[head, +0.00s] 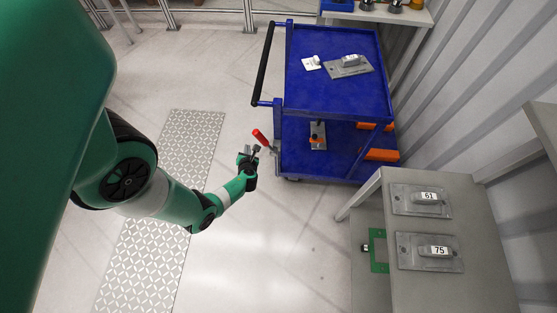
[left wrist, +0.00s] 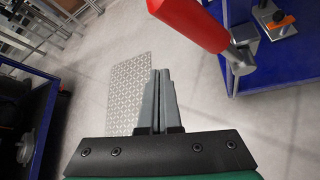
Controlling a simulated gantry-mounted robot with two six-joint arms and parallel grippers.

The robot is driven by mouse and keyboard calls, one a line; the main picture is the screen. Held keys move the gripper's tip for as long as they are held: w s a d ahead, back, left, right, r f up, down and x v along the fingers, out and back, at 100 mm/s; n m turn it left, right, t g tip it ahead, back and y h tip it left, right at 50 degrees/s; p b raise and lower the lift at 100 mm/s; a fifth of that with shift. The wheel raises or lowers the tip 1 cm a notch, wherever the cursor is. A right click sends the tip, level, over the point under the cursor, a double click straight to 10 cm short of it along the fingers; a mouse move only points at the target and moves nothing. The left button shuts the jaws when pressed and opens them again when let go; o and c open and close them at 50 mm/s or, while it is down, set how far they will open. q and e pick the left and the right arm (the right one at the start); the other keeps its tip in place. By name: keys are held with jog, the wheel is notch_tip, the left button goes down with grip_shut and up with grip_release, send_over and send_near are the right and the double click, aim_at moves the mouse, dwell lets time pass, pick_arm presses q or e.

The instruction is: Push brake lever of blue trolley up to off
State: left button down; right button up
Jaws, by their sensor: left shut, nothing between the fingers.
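The blue trolley (head: 330,95) stands at the upper middle of the head view, with a black push handle on its left side. Its brake lever has a red grip (head: 260,137) and sticks out at the trolley's lower left corner, tilted up to the left. My left gripper (head: 250,152) is shut and empty, just below and left of the red grip. In the left wrist view the shut fingers (left wrist: 160,90) point up the picture, and the red grip (left wrist: 190,22) shows large above and right of them, apart from them. My right gripper is out of view.
The trolley's top holds a plate with a handle (head: 349,64) and a small white tag. Its lower shelf holds orange-marked parts (head: 380,154). A grey table (head: 455,275) with plates numbered 61 and 75 stands at the right. The floor around the patterned strip (head: 190,140) is clear.

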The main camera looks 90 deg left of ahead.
pick_arm(q)
jog(key=w+d+r+p, duration=0.2)
jog(key=w+d+p, duration=0.1)
jog(key=d, duration=0.5)
jog(key=shift+w+r+p, duration=0.15)
jog(key=shift+w+p, duration=0.2)
jog(key=shift+p, duration=0.3)
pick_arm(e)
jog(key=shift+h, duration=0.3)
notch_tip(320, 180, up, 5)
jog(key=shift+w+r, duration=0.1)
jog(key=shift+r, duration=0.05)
pick_arm(q)
jog(key=shift+w+d, duration=0.1)
jog(key=shift+d, duration=0.05)
